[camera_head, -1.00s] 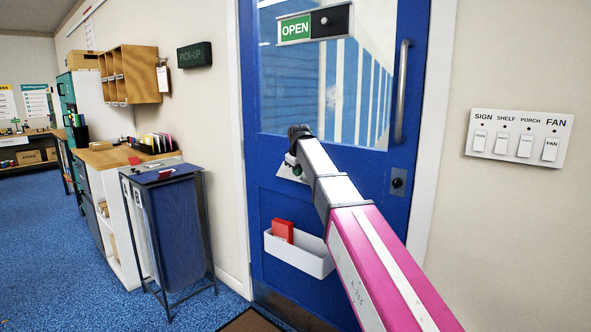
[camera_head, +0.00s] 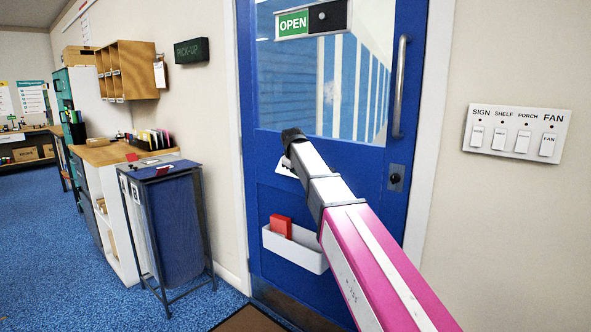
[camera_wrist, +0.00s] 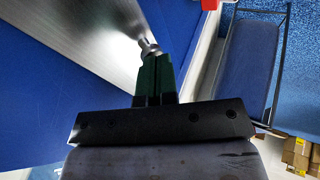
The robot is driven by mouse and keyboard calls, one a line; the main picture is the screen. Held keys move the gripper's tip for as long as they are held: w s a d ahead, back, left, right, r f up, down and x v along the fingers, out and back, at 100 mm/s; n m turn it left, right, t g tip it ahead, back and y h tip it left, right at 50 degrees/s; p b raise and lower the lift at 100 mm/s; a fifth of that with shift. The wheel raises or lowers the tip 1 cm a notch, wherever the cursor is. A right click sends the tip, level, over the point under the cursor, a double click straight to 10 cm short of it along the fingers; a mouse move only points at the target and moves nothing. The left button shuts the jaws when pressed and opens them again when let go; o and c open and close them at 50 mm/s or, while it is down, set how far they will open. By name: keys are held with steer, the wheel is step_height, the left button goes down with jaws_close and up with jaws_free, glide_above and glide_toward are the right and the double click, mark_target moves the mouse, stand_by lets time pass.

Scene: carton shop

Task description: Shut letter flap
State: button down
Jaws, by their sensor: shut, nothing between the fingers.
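The letter flap shows in the head view as a small pale plate (camera_head: 285,168) on the blue door (camera_head: 330,180), mostly hidden behind my arm. In the wrist view a broad silvery metal plate (camera_wrist: 85,40), which looks like the flap, slants across the upper left. My gripper (camera_wrist: 153,60) has green fingers, shut and empty, with their tips at the plate's right edge beside a small shiny round part (camera_wrist: 150,46). I cannot tell whether they touch. How far the flap stands open is unclear.
A white bin (camera_head: 296,250) holding a red item (camera_head: 281,227) hangs low on the door. A vertical handle (camera_head: 399,88) and lock (camera_head: 396,178) are at its right. A dark blue stand (camera_head: 178,225) is left of the door. Switches (camera_head: 515,133) are on the right wall.

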steer(key=shift+w+d+f+n+t+h, duration=0.1)
steer(key=shift+w+d+f+t+h, duration=0.1)
steer(key=shift+w+f+t+h, duration=0.3)
steer(key=shift+w+d+f+n+t+h, duration=0.15)
steer(key=shift+d+f+t, duration=0.1)
steer(key=shift+f+t, duration=0.45)
steer(key=shift+w+d+f+n+t+h, duration=0.15)
steer(key=shift+f+t+h, duration=0.25)
steer(key=shift+f, duration=0.4)
steer(key=shift+w+d, duration=0.1)
